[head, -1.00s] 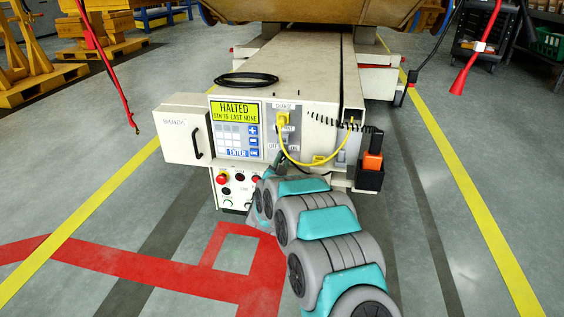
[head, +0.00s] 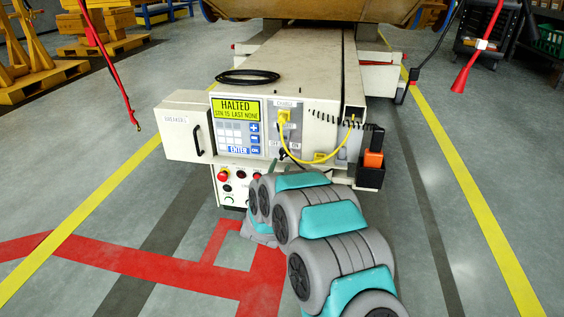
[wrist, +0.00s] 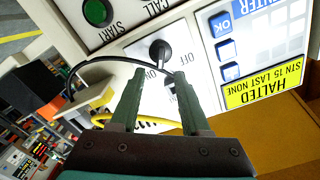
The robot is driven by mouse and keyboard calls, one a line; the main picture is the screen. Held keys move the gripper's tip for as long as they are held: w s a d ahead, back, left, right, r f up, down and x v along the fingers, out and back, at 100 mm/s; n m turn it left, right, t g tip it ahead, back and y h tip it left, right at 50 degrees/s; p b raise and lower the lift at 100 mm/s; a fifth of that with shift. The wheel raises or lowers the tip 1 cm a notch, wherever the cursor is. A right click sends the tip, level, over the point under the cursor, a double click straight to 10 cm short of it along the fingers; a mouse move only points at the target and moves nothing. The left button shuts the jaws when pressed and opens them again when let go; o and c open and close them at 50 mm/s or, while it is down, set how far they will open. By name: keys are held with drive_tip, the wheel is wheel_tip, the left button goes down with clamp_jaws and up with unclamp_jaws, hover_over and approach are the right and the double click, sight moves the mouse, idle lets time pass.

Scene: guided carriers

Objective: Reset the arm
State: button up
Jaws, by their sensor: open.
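In the wrist view my gripper (wrist: 158,74) is open, its two greenish fingers apart with nothing held between them. A second small dark part shows by the right finger, too unclear to name.
A yellow plug (head: 283,117) and yellow cable (head: 320,157) are on the carrier front. A breakers box (head: 183,131) juts out left; a red button (head: 223,175) is below the display. A black and orange unit (head: 372,158) is at right.

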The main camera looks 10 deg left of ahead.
drive_tip(key=shift+s, duration=1.05)
drive_tip(key=shift+r, duration=0.1)
drive_tip(key=s+d+r+n+g+y+p, duration=0.4)
drive_tip(key=s+d+r+g+p, duration=0.15)
drive_tip(key=s+r+g, duration=0.35)
drive_tip(key=s+d+r+g+h+p, duration=0.1)
drive_tip(key=s+d+r+g, duration=0.2)
drive_tip(key=s+d, duration=0.5)
drive_tip(key=s+d+r+n+g+h+p, duration=0.1)
drive_tip(key=s+d, duration=0.8)
drive_tip(key=s, duration=1.3)
drive_tip(key=s+d+r+n+g+h+p, duration=0.1)
drive_tip(key=s+d+r+g, duration=0.4)
drive_tip(key=s, duration=1.1)
drive_tip(key=d+g+h+p, duration=0.1)
drive_tip(key=d+p, duration=0.1)
drive_tip(key=d, duration=0.1)
drive_tip(key=shift+d+g, duration=0.3)
drive_tip(key=shift+g, duration=0.1)
